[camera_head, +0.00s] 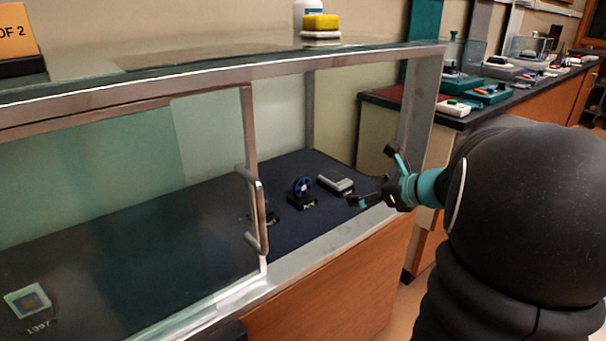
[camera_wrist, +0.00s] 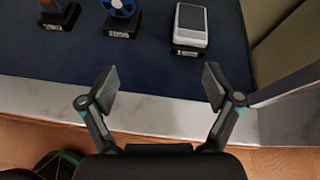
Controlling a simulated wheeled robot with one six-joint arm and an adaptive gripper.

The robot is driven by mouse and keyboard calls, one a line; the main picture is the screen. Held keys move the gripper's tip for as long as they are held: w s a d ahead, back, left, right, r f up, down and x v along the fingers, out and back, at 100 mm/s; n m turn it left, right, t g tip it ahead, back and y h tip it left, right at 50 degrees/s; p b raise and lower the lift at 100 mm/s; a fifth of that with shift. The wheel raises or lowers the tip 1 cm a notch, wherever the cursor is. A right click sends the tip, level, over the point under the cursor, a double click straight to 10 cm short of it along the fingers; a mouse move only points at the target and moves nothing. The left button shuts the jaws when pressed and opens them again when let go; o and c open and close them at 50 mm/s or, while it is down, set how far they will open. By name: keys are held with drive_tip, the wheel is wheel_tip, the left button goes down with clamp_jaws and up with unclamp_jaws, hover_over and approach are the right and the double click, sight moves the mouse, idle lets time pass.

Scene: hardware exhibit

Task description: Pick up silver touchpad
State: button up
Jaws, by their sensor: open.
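The silver touchpad is likely the small silver-grey device (camera_head: 336,182) on a black stand inside the display case, near its right end. In the wrist view, this device (camera_wrist: 191,22) lies at the top, right of centre, with its black stand below it. My gripper (camera_head: 373,176) is at the right opening of the case, to the right of the device and apart from it. In the wrist view, my gripper (camera_wrist: 160,82) has its fingers spread wide over the metal front edge, with nothing between them.
A blue wheel-like exhibit (camera_head: 302,187) stands left of the device. The sliding glass door with its metal handle (camera_head: 258,213) stands left of the opening. The metal frame post (camera_head: 418,105) rises at the right. A brown exhibit (camera_wrist: 58,12) is farther left.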

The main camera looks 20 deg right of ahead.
sight(347, 184)
drive_tip(key=d, duration=0.1)
drive_tip(key=w+d+m, duration=0.1)
drive_tip(key=d+m+t, duration=0.1)
drive_tip(key=shift+w+d+f+h, duration=0.15)
drive_tip(key=shift+w+d+h, duration=0.1)
drive_tip(key=shift+w+h, duration=0.05)
drive_tip(key=x, duration=0.6)
drive_tip(key=shift+w+a+f, duration=0.15)
drive_tip(key=shift+w, duration=0.2)
drive_tip(key=shift+x, duration=3.1)
drive_tip(key=c, duration=1.3)
